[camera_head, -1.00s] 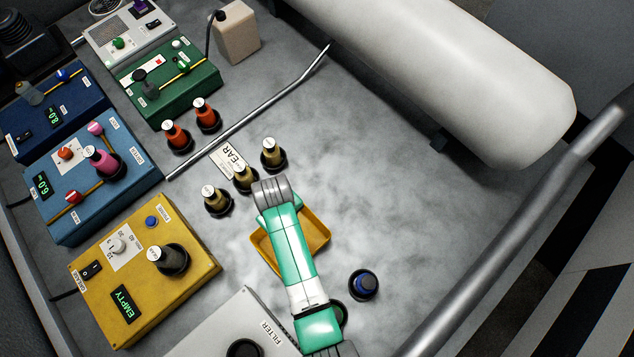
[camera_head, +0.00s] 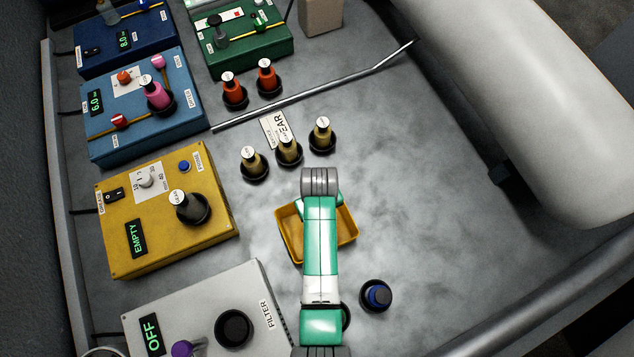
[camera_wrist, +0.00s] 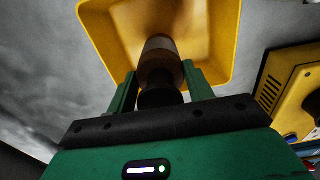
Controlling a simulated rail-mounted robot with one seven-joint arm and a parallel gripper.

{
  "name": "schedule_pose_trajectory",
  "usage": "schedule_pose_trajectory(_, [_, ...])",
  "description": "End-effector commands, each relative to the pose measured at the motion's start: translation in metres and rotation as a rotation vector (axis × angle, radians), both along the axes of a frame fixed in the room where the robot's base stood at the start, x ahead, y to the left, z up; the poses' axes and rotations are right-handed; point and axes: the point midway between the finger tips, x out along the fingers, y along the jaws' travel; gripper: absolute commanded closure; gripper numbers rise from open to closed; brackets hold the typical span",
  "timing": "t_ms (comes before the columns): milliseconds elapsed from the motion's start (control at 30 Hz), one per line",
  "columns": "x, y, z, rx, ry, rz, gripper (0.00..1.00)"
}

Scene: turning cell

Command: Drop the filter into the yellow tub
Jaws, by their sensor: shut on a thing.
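The yellow tub (camera_head: 349,226) sits on the grey bench in the head view, partly covered by my green and white arm. It also shows in the wrist view (camera_wrist: 225,40), with its inside facing the camera beyond my fingers. My gripper (camera_wrist: 160,85) has its green fingers shut on a small dark cylinder with a brownish, paler end (camera_wrist: 161,52), which I take to be the filter. The held filter lies in front of the tub's opening in the wrist view. How far it is from the tub floor is hard to tell. My fingers are hidden in the head view.
A white box labelled FILTER (camera_head: 255,285) and a yellow box reading EMPTY (camera_head: 150,245) stand left of the tub. Small tan bottles (camera_head: 289,150) stand behind it. The bench further right is clear.

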Motion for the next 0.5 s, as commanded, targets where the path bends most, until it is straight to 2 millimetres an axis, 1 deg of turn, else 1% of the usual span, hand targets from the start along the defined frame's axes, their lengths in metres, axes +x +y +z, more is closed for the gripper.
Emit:
schedule_pose_trajectory(67, [0.0004,0.0000,0.0014,0.000,-0.001,0.000,0.93])
schedule_pose_trajectory(100, [0.0004,0.0000,0.0015,0.000,-0.001,0.000,0.41])
schedule_pose_trajectory(200, [0.0003,0.0000,0.0014,0.000,-0.001,0.000,0.23])
schedule_pose_trajectory(433, [-0.0001,0.0000,0.0009,0.000,0.000,0.000,0.23])
schedule_pose_trajectory(500, [0.0002,0.0001,0.0051,0.000,0.000,0.000,0.23])
